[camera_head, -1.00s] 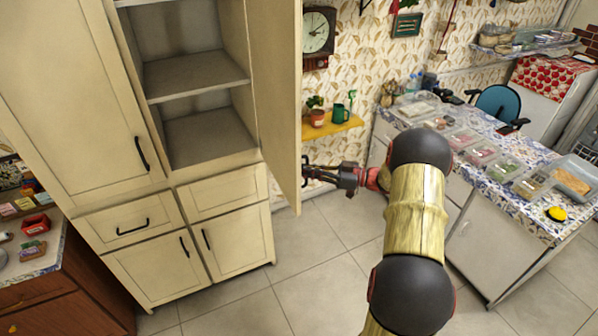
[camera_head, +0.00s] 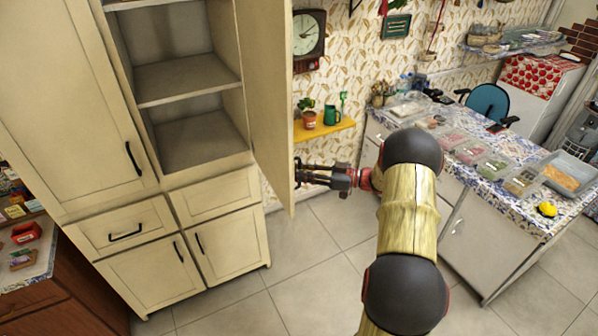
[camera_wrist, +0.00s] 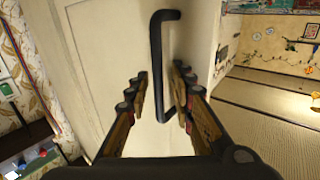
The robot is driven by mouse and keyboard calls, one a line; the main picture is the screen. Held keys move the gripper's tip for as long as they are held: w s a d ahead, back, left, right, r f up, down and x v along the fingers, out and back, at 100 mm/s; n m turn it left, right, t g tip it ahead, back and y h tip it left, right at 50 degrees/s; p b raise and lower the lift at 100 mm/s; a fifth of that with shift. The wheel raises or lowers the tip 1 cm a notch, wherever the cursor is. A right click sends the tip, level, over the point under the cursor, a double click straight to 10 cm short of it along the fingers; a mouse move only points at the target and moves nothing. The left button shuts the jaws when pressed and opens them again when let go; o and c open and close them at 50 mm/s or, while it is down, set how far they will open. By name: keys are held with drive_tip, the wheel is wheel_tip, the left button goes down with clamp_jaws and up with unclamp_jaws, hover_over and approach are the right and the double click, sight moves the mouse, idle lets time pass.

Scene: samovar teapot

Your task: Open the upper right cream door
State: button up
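The upper right cream door (camera_head: 272,105) stands wide open, swung out to the right of the tall cream cabinet (camera_head: 104,220). Its black bar handle (camera_wrist: 157,60) is on the outer face and fills the middle of the wrist view. In the head view, my gripper (camera_head: 308,174) is on the outer side of the door at the lower free edge, beside the handle. In the wrist view, my gripper (camera_wrist: 160,78) has its fingers apart on either side of the handle, with a gap visible at the left finger. The door's edge partly hides the fingertips in the head view.
The opened compartment shows bare shelves (camera_head: 188,80). The upper left door (camera_head: 75,110) is closed. A yellow wall shelf (camera_head: 325,130) with pots is behind the door. A counter (camera_head: 540,215) with food trays stands right. Tiled floor (camera_head: 305,260) is clear between.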

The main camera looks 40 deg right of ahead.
drive_tip(key=v, duration=1.2)
idle(0.3)
